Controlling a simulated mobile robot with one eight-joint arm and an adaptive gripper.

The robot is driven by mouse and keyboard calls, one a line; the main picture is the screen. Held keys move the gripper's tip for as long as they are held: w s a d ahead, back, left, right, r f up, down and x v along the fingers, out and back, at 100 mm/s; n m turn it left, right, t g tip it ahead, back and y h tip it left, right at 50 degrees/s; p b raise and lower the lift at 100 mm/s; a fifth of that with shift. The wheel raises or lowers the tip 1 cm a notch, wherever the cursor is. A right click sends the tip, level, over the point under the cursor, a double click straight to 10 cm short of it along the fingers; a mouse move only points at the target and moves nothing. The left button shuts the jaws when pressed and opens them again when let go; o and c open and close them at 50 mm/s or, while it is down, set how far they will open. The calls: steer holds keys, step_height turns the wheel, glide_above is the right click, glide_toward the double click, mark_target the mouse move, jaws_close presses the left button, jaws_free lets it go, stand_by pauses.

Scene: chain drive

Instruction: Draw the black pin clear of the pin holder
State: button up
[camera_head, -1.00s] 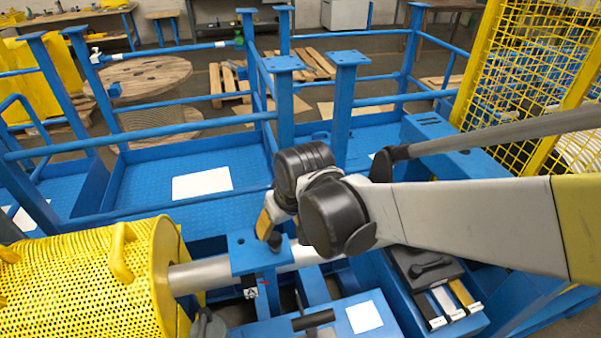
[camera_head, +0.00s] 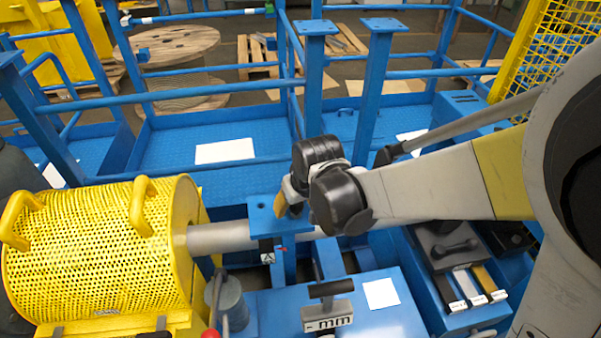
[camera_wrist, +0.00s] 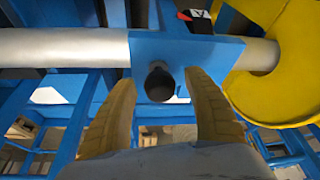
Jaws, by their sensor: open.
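The black pin (camera_wrist: 159,84) shows its dark round head in the wrist view, at the edge of a blue bracket (camera_wrist: 200,48), which appears to be the pin holder. How deep the pin sits is hidden. My gripper (camera_wrist: 160,78) is open, with one yellow finger on each side of the pin head. Gaps show between the head and both fingers. In the head view my gripper (camera_head: 287,205) is over the right part of the blue bracket's top plate (camera_head: 262,222), and a small dark part, probably the pin head, shows beside the finger.
A grey shaft (camera_head: 218,237) runs through the bracket to a yellow perforated guard (camera_head: 90,255). A black T-handle (camera_head: 329,289) stands on the blue panel in front. A black tray (camera_head: 446,247) with black, white and yellow strips lies to the right. Blue rails (camera_head: 375,90) rise behind.

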jaws_close()
step_height(320, 180, up, 13)
steer(key=p, duration=1)
stand_by(1.0)
steer(key=shift+r, duration=0.1)
